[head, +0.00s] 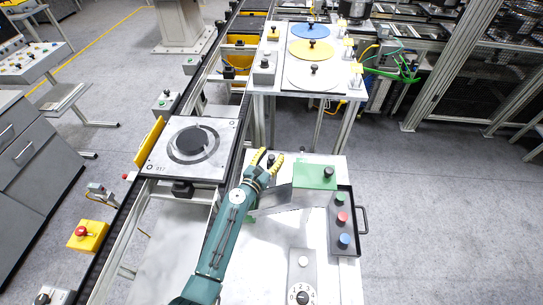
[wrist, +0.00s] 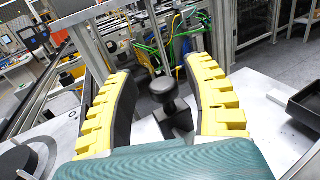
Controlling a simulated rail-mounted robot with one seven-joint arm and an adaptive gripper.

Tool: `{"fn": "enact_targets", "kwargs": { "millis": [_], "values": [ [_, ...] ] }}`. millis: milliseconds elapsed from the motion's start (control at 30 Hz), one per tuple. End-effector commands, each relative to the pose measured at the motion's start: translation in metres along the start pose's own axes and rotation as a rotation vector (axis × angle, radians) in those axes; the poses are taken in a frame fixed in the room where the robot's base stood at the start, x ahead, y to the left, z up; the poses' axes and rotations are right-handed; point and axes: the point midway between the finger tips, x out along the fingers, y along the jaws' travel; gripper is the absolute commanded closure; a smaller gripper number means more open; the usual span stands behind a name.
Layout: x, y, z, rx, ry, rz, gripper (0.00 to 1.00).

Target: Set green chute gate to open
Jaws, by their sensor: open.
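My gripper (head: 270,156) is open left of the green plate, at the table's far edge. In the wrist view a black round knob (wrist: 163,88) on a dark stem stands between the open yellow fingers of my gripper (wrist: 165,85), with space on both sides. Whether this knob belongs to the green gate I cannot tell.
A black tray (head: 359,249) with green, red and blue knobs sits at the table's right. A pallet (head: 218,160) with a black disc is on the conveyor at left. A dial box (head: 302,280) is in front. A rear table (head: 262,89) carries coloured discs.

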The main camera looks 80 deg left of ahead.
Motion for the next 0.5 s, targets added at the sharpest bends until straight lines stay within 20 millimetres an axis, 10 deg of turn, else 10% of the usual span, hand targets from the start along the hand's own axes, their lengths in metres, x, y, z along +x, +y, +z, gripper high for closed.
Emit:
{"fn": "enact_targets", "kwargs": {
  "millis": [500],
  "values": [
    [-0.079, 0.001, -0.002, -0.001, 0.003, 0.002, 0.48]
  ]
}}
